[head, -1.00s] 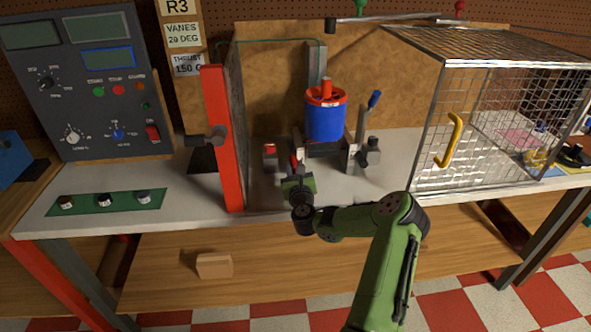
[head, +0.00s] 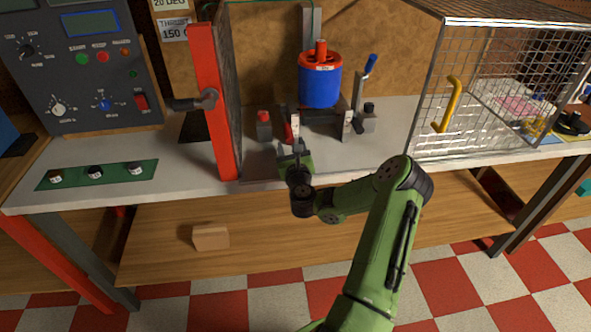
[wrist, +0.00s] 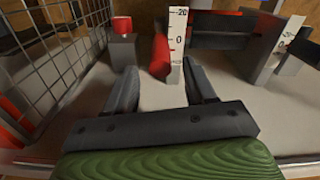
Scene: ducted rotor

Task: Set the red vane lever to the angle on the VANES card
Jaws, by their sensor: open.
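The red vane lever (wrist: 161,53) stands ahead of my gripper in the wrist view, close beside a white scale plate (wrist: 179,42) marked -20, 0 and 20 in part. In the head view the lever (head: 288,132) is small and partly behind my gripper. My gripper (wrist: 163,82) is open, its two fingers pointing at the lever's foot, with nothing between the tips that I can see as held. My gripper (head: 295,153) is low over the bench in the head view. The VANES card (head: 170,4) is cut by the top edge; "20 DEG" is readable.
The blue rotor duct (head: 320,85) stands behind the lever. A red-capped block (wrist: 122,45) is left of it. A red-framed mesh door (head: 214,110) stands open at left, and a wire cage (head: 480,100) is at right. A blue-handled lever (head: 368,75) stands right of the duct.

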